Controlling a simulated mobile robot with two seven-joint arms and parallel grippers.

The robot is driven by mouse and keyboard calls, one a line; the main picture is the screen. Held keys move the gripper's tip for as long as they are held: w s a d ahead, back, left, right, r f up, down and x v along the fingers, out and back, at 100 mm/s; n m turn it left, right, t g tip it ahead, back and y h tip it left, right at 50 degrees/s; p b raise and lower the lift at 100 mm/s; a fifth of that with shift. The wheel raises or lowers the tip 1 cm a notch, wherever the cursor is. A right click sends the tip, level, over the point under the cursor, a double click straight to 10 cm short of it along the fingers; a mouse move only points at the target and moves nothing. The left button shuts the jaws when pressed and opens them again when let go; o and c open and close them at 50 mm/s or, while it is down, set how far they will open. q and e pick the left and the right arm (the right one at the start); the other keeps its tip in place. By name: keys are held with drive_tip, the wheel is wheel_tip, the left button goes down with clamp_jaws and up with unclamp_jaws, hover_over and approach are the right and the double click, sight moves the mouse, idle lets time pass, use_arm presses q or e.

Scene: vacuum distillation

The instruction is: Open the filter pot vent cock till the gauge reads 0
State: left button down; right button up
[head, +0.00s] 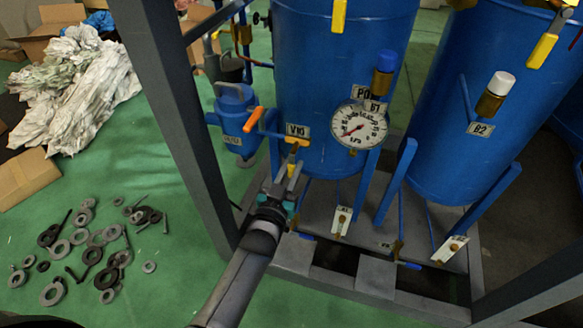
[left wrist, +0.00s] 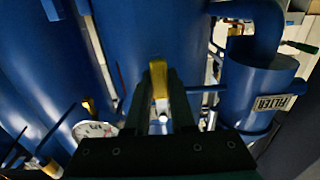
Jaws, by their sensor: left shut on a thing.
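The blue filter pot (head: 236,115) stands left of the large blue vessel; it shows at the right of the left wrist view with its FILTER label (left wrist: 272,103). An orange-handled lever (head: 254,119) is beside it, and a V10 tag (head: 297,131) is on the vessel. My left gripper (head: 288,176) is shut on a yellow cock handle (head: 292,158) below that tag. In the left wrist view the yellow handle (left wrist: 158,82) sits between my fingers (left wrist: 160,110). The round white gauge (head: 358,127) has a red needle toward lower left; its figures are too small to read. My right gripper is out of view.
Grey frame posts (head: 180,120) stand close to the left arm. A second blue vessel (head: 480,110) with a B2 tag is at right. Loose washers and bolts (head: 92,256) lie on the green floor at left, below crumpled white sheeting (head: 75,90).

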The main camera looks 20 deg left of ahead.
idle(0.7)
use_arm(q)
drive_tip(key=shift+d+n, duration=0.15)
drive_tip(key=shift+n, duration=0.15)
drive_tip(key=shift+d+n+p, duration=0.1)
drive_tip(key=shift+n+p, duration=0.2)
drive_tip(key=shift+s+d+r+n+p, duration=0.1)
drive_tip(key=shift+d+r+n+p, duration=0.6)
drive_tip(key=shift+n, duration=1.95)
drive_tip(key=shift+w+d+r+n+p, duration=0.1)
drive_tip(key=shift+d+r+n+p, duration=0.6)
drive_tip(key=shift+n, duration=2)
drive_tip(key=shift+s+d+r+n+p, duration=0.1)
drive_tip(key=shift+d+r+n+p, duration=0.55)
drive_tip(key=shift+n, duration=2)
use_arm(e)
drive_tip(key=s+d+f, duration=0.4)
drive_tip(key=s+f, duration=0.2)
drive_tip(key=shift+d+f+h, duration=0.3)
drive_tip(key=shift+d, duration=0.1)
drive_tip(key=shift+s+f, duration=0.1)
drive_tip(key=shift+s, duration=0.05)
use_arm(q)
drive_tip(key=c, duration=0.8)
unclamp_jaws()
drive_tip(key=shift+o, duration=0.2)
